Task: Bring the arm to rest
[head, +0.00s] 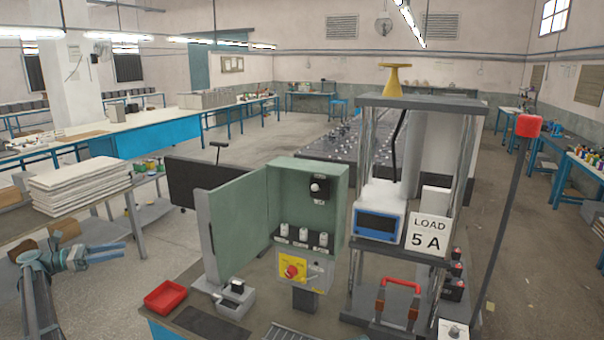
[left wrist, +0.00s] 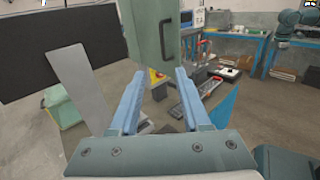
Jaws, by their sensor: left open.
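My left arm comes in at the lower left of the head view. Its blue-grey left gripper (head: 106,254) points right and is held clear of the workbench (head: 250,322), left of the red tray (head: 166,296). In the left wrist view the left gripper (left wrist: 158,76) shows two blue fingers spread apart with nothing between them. Beyond the fingers are the green cabinet (left wrist: 153,35) and part of the bench.
An open green cabinet (head: 290,205) with a red-and-yellow switch (head: 293,271) stands on the bench. Right of it is a tall rack (head: 430,103) with a "LOAD 5 A" sign (head: 428,234). A side table with stacked white boards (head: 82,185) lies behind my left arm.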

